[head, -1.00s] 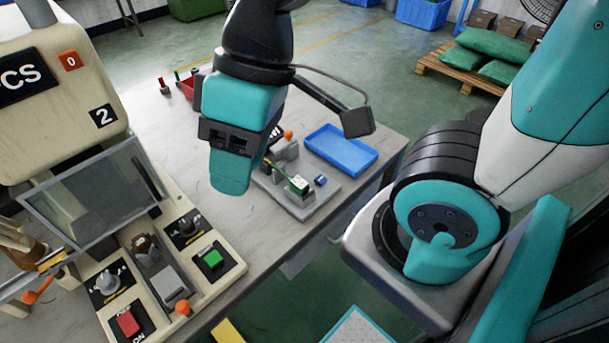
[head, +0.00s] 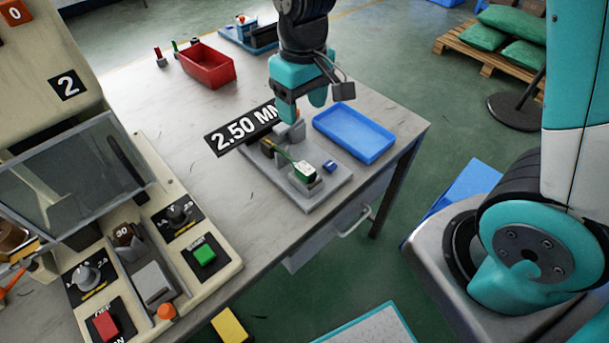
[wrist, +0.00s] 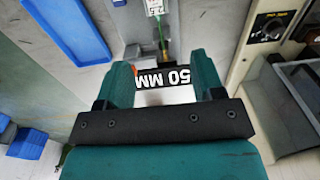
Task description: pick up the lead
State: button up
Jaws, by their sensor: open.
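The lead (head: 283,153) is a thin yellow-green cord running to a green and white block (head: 304,172). It lies in the grey fixture plate (head: 333,184) on the table in the head view. The green and white end also shows at the top of the wrist view (wrist: 155,7). My gripper (head: 290,110) is over the back part of the fixture, pointing down. In the wrist view its two teal fingers (wrist: 160,78) are apart with nothing held between them. The lead's end lies beyond the fingertips. My gripper hides part of the fixture's back in the head view.
A blue tray (head: 354,133) lies to the right, and a small blue piece (head: 330,166) sits on the plate. A red bin (head: 207,66) is further back. The control machine (head: 150,255) fills the left.

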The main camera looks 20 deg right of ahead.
aim_at(303, 166)
jog(key=f, duration=0.6)
jog(key=f+p, duration=0.1)
jog(key=f, duration=1.1)
jog(key=shift+w+d+f+p, duration=0.1)
jog(key=shift+w+d+p, duration=0.05)
jog(key=shift+w+p, duration=0.2)
jog(key=c, duration=1.1)
